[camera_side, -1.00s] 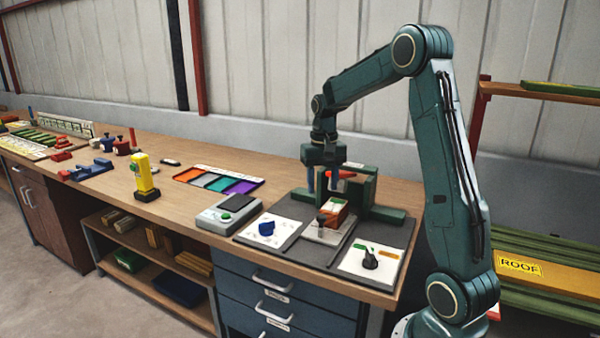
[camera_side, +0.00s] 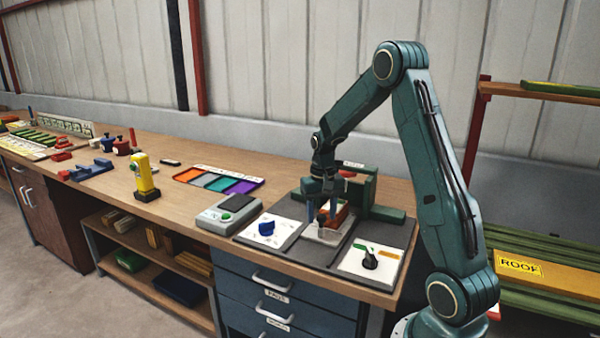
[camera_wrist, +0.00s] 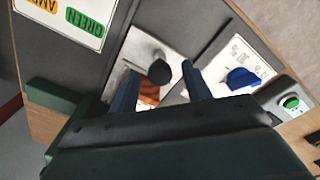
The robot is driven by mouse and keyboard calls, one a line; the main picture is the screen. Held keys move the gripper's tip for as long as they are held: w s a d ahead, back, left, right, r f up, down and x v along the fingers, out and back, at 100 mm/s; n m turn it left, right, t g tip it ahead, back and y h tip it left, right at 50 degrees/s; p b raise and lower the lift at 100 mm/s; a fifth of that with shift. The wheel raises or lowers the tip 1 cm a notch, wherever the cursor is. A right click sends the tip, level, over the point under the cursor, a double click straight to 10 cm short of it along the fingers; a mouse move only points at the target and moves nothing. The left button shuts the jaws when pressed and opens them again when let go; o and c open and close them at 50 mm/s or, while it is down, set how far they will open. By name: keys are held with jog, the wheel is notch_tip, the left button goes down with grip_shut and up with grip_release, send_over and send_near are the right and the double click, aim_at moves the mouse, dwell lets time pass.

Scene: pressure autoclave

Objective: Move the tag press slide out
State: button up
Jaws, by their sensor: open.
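The tag press is a dark green frame (camera_side: 366,190) on a grey base at the bench's right end. Its slide is a pale plate (camera_side: 322,238) with a dark round knob, which shows in the wrist view (camera_wrist: 160,71). An orange-red block sits on the slide behind the knob; part of it shows in the wrist view (camera_wrist: 149,93). My gripper (camera_side: 321,221) is open and low over the slide. In the wrist view its two blue fingers (camera_wrist: 160,76) point down on either side of the knob, with gaps visible. Contact is not visible.
A white panel with a blue knob (camera_side: 266,228) lies left of the slide. A white panel with a black knob (camera_side: 370,259) lies right. A grey device with a green button (camera_side: 229,214), a colored tray (camera_side: 215,181) and a yellow post (camera_side: 145,178) stand further left.

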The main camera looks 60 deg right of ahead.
jog(key=shift+c, duration=0.3)
grip_shut()
jog(key=a, duration=1.2)
jog(key=shift+a, duration=0.3)
jog(key=shift+o, duration=0.3)
grip_release()
jog(key=shift+d+r, duration=0.1)
jog(key=shift+r, duration=0.05)
notch_tip(320, 180, up, 14)
jog(key=shift+f, duration=0.2)
